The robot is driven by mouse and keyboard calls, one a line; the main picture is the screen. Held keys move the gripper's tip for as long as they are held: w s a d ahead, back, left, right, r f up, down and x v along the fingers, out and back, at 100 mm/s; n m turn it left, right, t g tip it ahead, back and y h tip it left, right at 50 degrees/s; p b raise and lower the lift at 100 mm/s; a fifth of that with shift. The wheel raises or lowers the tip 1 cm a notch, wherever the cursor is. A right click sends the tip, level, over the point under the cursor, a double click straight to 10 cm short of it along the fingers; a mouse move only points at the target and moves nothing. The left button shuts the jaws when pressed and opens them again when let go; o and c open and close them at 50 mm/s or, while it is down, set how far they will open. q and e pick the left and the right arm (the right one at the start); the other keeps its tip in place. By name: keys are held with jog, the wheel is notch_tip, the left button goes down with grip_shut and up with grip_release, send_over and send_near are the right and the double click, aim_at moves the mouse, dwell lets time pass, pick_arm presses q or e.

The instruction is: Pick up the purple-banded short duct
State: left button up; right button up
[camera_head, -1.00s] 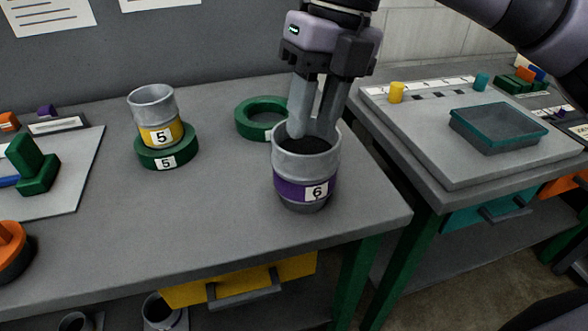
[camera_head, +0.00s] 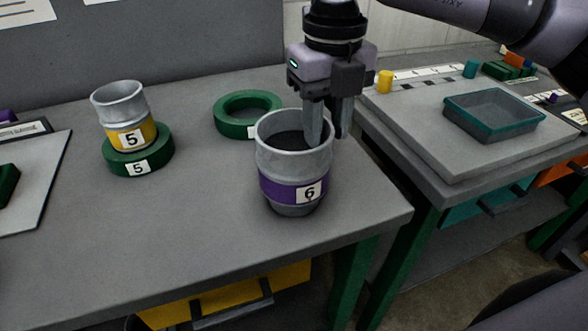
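The purple-banded short duct (camera_head: 285,165) is a grey metal cylinder with a purple band and a "6" label. It stands upright on the grey workbench (camera_head: 190,225), near its right end. My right gripper (camera_head: 327,138) points down at the duct's right rim. One finger reaches inside the duct's mouth; the other is outside, behind the right wall. The fingers are apart, with the rim between them; the outer fingertip is partly hidden, and I see no clear grip. My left gripper is not in view.
A yellow-banded duct (camera_head: 123,115) labelled "5" sits on a green ring (camera_head: 155,155) to the left. An empty green ring (camera_head: 233,122) lies behind the purple-banded duct. A second bench with a teal-rimmed tray (camera_head: 495,115) stands right, across a gap. The front bench middle is clear.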

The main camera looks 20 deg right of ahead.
grip_shut()
jog(key=shift+r, duration=0.1)
dwell(1.2)
